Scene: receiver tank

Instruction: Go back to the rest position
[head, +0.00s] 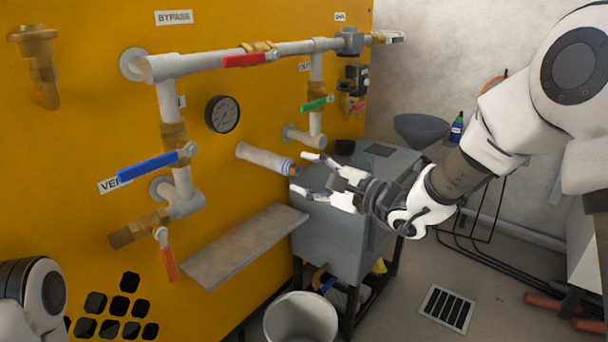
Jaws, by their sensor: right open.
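My right gripper (312,176) is open, its fingers spread toward the yellow panel. It is near the brass end of a short grey pipe stub (265,158) that sticks out of the panel; I cannot tell whether they touch. I see nothing held between its fingers. My right arm comes in from the upper right, in front of a grey tank (340,235). Only a part of my left arm shows at the lower left edge; the left gripper is not in view.
The yellow panel (90,80) carries pipes, a gauge (222,114) and valves with red (245,60), blue (148,167), green (314,104) and orange (169,262) handles. A grey shelf (245,245) juts out below. A white bucket (300,318) stands on the floor. A funnel (420,128) is behind.

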